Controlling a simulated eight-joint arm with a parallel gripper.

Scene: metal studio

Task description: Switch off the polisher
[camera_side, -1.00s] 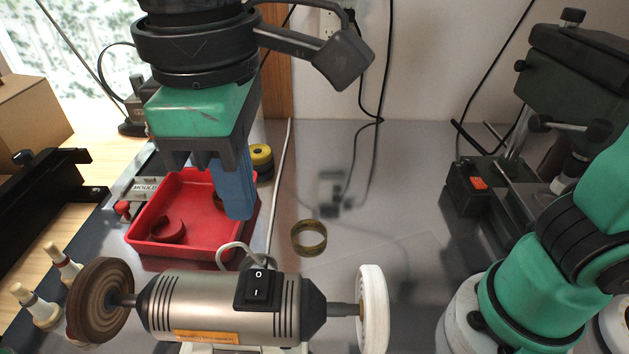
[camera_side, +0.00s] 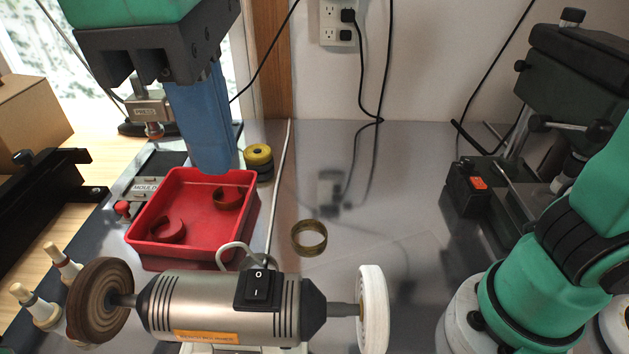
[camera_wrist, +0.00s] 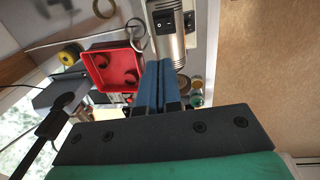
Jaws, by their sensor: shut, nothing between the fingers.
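The polisher (camera_side: 220,300) is a silver motor with a brown wheel (camera_side: 98,302) on its left and a white wheel (camera_side: 373,308) on its right. Its black rocker switch (camera_side: 258,287), marked O above and I below, sits on top; which side is pressed I cannot tell. The switch also shows in the wrist view (camera_wrist: 164,20), beyond and above my fingertips. My gripper (camera_side: 215,168) has blue fingers, shut and empty. In the side view it appears above and behind the polisher, left of the switch, apart from it.
A red tray (camera_side: 150,246) with brown-red rings lies behind the polisher. A brass ring (camera_side: 309,238) lies on the bare metal bench. A cable (camera_side: 230,250) loops behind the switch.

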